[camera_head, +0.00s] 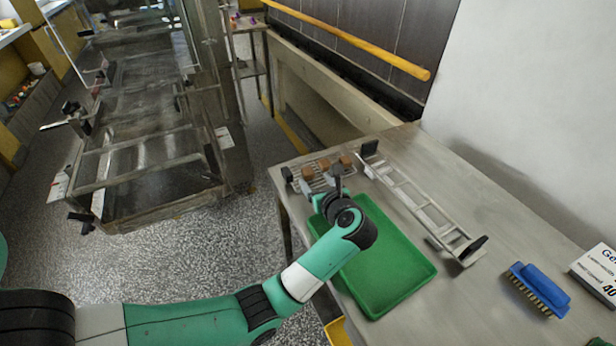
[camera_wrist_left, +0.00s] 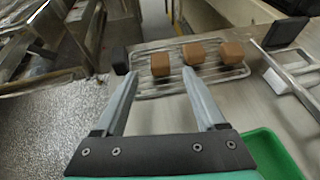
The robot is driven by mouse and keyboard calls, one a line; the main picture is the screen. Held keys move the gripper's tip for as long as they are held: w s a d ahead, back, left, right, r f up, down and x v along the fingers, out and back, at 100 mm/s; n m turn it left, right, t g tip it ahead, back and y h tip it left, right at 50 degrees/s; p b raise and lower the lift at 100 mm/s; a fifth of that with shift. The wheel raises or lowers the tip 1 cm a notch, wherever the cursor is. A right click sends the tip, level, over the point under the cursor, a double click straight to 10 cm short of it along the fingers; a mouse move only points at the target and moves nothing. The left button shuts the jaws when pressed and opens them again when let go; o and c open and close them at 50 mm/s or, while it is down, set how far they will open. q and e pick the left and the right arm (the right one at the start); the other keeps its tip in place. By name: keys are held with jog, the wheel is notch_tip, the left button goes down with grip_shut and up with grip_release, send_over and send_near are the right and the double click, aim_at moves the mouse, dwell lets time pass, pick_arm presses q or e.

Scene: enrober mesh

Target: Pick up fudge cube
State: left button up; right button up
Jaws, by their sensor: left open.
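Three brown fudge cubes sit on a wire mesh rack at the far end of the steel table. In the left wrist view there is a left cube (camera_wrist_left: 160,64), a middle cube (camera_wrist_left: 194,53) and a right cube (camera_wrist_left: 231,52). The wire rack (camera_wrist_left: 146,92) lies flat under them. My left gripper (camera_wrist_left: 161,74) is open and empty, its fingers pointing at the rack. The left cube appears between the fingertips, a little beyond them. In the head view the gripper (camera_head: 337,175) is over the near side of the rack, partly hiding it. My right gripper is not in view.
A green tray (camera_head: 408,291) lies under my left forearm. A metal ladder-like frame (camera_head: 422,205) with black ends stands to its right. A blue brush (camera_head: 540,288) and a white sign (camera_head: 598,270) are at the right. The table between frame and wall is clear.

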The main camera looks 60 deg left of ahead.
aim_at(310, 176)
pick_arm(q)
jog(key=b+x, duration=0.1)
jog(key=x, duration=0.1)
jog(key=f+b+x, duration=0.1)
jog(key=x, duration=0.1)
jog(key=shift+a+b, duration=0.3)
jog(key=shift+a, duration=0.1)
jog(key=shift+c, duration=0.3)
jog(key=c, duration=1)
